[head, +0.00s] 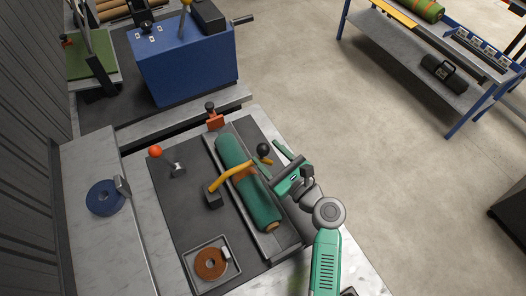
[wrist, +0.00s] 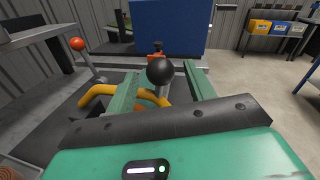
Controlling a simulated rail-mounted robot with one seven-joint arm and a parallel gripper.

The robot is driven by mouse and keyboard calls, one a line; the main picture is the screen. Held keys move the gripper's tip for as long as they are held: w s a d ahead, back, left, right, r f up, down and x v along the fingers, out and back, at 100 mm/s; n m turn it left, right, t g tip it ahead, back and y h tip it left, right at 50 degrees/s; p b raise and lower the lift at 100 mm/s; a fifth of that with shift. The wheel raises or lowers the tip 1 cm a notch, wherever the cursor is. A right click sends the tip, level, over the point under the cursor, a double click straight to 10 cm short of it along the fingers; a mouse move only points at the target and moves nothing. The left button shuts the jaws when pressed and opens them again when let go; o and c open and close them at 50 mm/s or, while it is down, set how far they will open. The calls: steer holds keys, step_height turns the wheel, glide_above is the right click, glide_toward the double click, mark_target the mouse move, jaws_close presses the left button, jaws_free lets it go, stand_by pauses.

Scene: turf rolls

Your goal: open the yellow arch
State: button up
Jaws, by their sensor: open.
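The yellow arch (head: 236,173) curves over a green roll (head: 236,160) lying in a grey cradle. Its left end meets a dark block (head: 212,194). A black ball knob (head: 263,150) stands by its right end. My gripper (head: 266,159) is open at the right side of the roll. In the wrist view, the black knob (wrist: 160,70) appears between the two green fingers of my gripper (wrist: 160,80), with gaps on both sides. Parts of the yellow arch (wrist: 96,92) show behind and beside the fingers; the rest is hidden.
An orange ball lever (head: 155,152) stands left of the cradle, and an orange clamp (head: 215,117) is at its far end. A tray (head: 190,262) holding a brown ring and a blue roll (head: 104,198) lie nearby. A blue machine (head: 185,65) stands behind.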

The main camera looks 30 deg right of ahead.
mark_target(263, 149)
steer(key=shift+b+x, duration=0.35)
steer(key=shift+x, duration=1.2)
steer(key=shift+c, duration=0.2)
